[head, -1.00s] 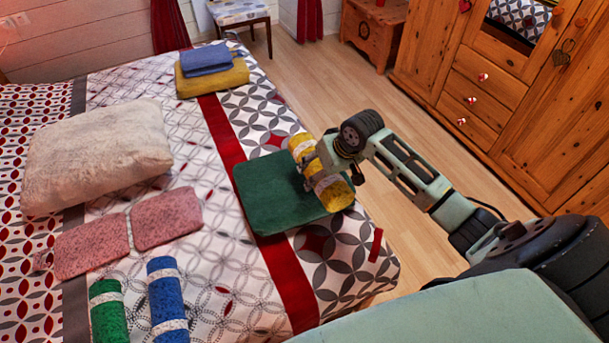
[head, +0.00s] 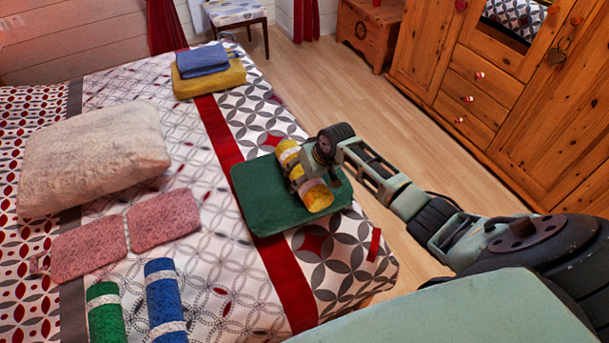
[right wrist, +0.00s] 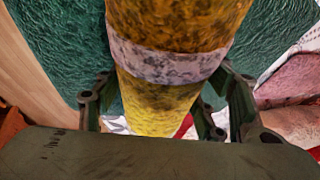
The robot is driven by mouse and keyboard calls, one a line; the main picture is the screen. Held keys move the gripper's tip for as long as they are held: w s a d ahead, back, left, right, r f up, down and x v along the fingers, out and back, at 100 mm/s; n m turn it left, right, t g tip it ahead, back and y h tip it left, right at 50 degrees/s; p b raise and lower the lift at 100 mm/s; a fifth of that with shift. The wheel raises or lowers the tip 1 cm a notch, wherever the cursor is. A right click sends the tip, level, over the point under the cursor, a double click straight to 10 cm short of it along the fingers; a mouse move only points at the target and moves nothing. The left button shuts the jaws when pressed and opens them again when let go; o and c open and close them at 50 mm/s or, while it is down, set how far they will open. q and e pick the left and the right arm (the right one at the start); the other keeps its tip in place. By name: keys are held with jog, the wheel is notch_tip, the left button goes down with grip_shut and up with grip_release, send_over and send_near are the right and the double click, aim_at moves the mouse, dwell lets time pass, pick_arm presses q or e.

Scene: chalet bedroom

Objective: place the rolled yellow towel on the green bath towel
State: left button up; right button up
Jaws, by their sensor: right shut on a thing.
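The rolled yellow towel (head: 317,196) with pale bands is in my right gripper (head: 304,178). The gripper is shut around its middle. The green towel lies flat near the bed's right edge. In the right wrist view the roll (right wrist: 170,95) runs between the two fingers, with the green towel (right wrist: 62,45) behind it. The fingertips are partly hidden by the roll. My left gripper is not in view.
On the bed (head: 213,248) lie a green roll (head: 105,318), a blue roll (head: 165,298), pink pieces (head: 163,219) and a cream pillow (head: 92,158). A folded blue towel (head: 202,61) rests on a folded yellow one (head: 208,84). A wooden wardrobe (head: 540,140) stands at right, beyond clear floor.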

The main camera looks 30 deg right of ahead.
jog(key=shift+f, duration=0.15)
jog(key=o, duration=1.3)
jog(key=v, duration=1.2)
jog(key=shift+w+r+p, duration=0.1)
jog(key=shift+r+p, duration=0.15)
jog(key=shift+p, duration=0.15)
